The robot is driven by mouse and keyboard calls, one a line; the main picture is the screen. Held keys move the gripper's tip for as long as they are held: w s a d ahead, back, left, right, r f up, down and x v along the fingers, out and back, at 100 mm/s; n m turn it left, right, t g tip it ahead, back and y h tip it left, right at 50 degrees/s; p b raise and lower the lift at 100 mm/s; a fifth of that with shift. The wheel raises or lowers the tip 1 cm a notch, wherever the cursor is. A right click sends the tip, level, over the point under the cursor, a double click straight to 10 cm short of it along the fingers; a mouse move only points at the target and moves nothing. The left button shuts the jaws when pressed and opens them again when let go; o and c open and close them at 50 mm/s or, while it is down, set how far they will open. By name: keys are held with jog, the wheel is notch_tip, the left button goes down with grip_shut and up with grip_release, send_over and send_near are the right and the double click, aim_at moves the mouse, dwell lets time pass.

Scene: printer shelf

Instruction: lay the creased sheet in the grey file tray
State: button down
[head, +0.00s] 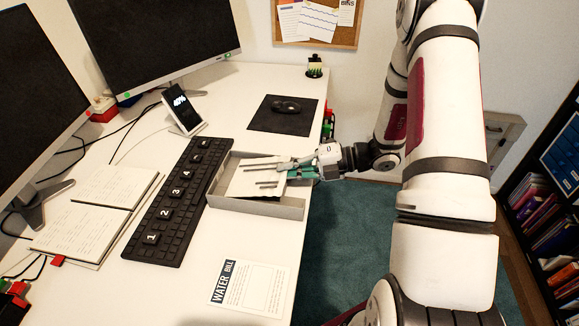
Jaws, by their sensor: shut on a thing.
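The grey file tray (258,207) lies on the white desk near its right edge, beside the keyboard. The pale creased sheet (240,184) is within the tray's outline, a little tilted. I cannot tell whether it rests on the tray floor or is held just above it. My gripper (264,173) reaches in from the right over the tray and is shut on the sheet. Its fingers cover part of the sheet, and the sheet's right part is hidden beneath the gripper.
A black keyboard (177,203) stands close to the tray's left side. A water bill (253,287) lies in front of the tray. A mouse (286,107) on a dark mat is behind it. A phone (183,110) on a stand, monitors and an open notebook (85,229) occupy the left.

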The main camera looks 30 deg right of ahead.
jog(key=c, duration=1.7)
grip_release()
jog(key=p+v, duration=0.2)
jog(key=v, duration=0.6)
dwell(0.7)
